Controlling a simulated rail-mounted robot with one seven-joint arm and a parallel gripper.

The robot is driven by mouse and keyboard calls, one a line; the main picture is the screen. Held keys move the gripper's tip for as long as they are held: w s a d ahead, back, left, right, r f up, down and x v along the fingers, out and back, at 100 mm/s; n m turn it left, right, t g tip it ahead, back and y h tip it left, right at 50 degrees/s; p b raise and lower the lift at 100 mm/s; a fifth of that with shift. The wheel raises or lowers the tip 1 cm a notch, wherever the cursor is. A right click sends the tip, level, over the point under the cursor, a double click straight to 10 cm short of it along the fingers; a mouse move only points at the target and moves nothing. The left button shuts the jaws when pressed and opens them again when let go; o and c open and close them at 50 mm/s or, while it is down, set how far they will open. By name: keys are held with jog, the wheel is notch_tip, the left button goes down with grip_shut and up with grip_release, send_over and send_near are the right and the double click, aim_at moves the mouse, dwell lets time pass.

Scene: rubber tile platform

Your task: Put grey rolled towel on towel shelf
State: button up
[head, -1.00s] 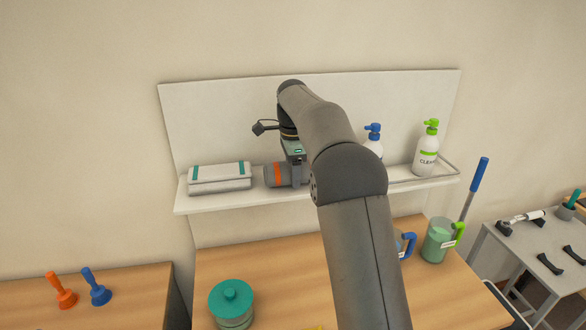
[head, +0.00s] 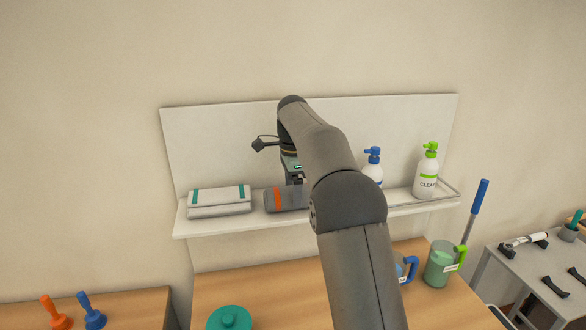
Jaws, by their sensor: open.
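The grey rolled towel (head: 287,199) with an orange band lies on the white towel shelf (head: 240,226), and its right part is hidden behind my arm. My gripper (head: 295,182) is just above the towel's right part. Its fingertips are mostly hidden by the arm and it is open, with the towel resting on the shelf. A folded grey-white towel (head: 219,205) with teal stripes lies on the shelf to the left of the rolled one, with a small gap between them.
Two pump bottles, one blue-topped (head: 373,168) and one green-topped (head: 426,172), stand on the shelf's right. Below, a wooden counter (head: 262,279) holds a teal-lidded container (head: 229,317) and a green-handled jug (head: 441,264). Plungers (head: 92,311) stand at lower left.

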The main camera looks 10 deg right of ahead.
notch_tip(320, 180, up, 9)
jog(key=shift+w+f, duration=0.1)
jog(key=shift+r, duration=0.45)
jog(key=s+f+n, duration=0.2)
jog(key=s+n, duration=0.7)
jog(key=s, duration=0.8)
jog(key=s+f+n, duration=0.4)
jog(key=s+f, duration=0.3)
jog(key=s, duration=0.5)
jog(key=s+f+n+t, duration=0.1)
jog(key=s+f+n, duration=0.3)
jog(key=s+f, duration=0.4)
jog(key=s, duration=0.4)
jog(key=shift+f+n, duration=0.3)
jog(key=shift+n, duration=0.1)
jog(key=shift+a, duration=0.1)
notch_tip(320, 180, down, 5)
jog(key=b, duration=0.3)
jog(key=shift+b, duration=0.35)
